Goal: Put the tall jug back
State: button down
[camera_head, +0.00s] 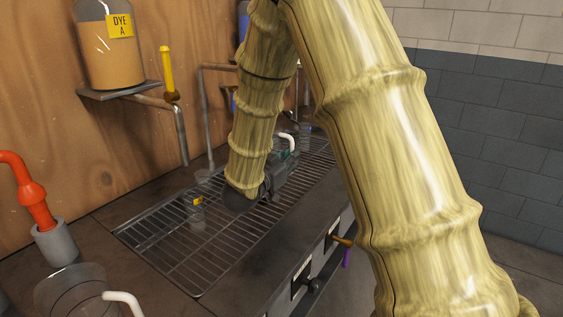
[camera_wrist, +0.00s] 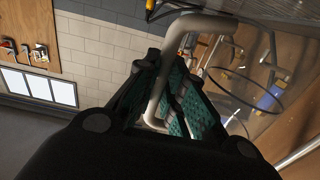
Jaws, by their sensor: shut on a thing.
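My gripper (camera_head: 282,157) is over the far half of the metal grate, partly hidden by my own arm. It is shut on the pale handle (camera_wrist: 163,85) of a clear jug, whose round rim (camera_wrist: 281,100) shows to the right in the wrist view. The green-padded fingers (camera_wrist: 172,104) lie on either side of the handle. In the head view the white handle (camera_head: 289,139) sticks up beside the fingers. The jug's clear body is mostly hidden there, and I cannot tell whether its base touches the grate.
The grate (camera_head: 215,262) lies in a dark counter. A small clear vessel with a yellow label (camera_head: 197,202) stands on it. Another clear vessel with a white handle (camera_head: 123,300) is at the front left, near an orange pipe (camera_head: 36,200). A Dye A tank (camera_head: 110,50) is above.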

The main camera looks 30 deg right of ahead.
jog(key=w+d+f, duration=0.1)
jog(key=w+f, duration=0.3)
jog(key=w, duration=0.1)
jog(key=shift+w, duration=0.25)
jog(key=shift+f, duration=0.1)
dwell(0.3)
jog(key=c, duration=1.5)
grip_release()
jog(key=v, duration=1.2)
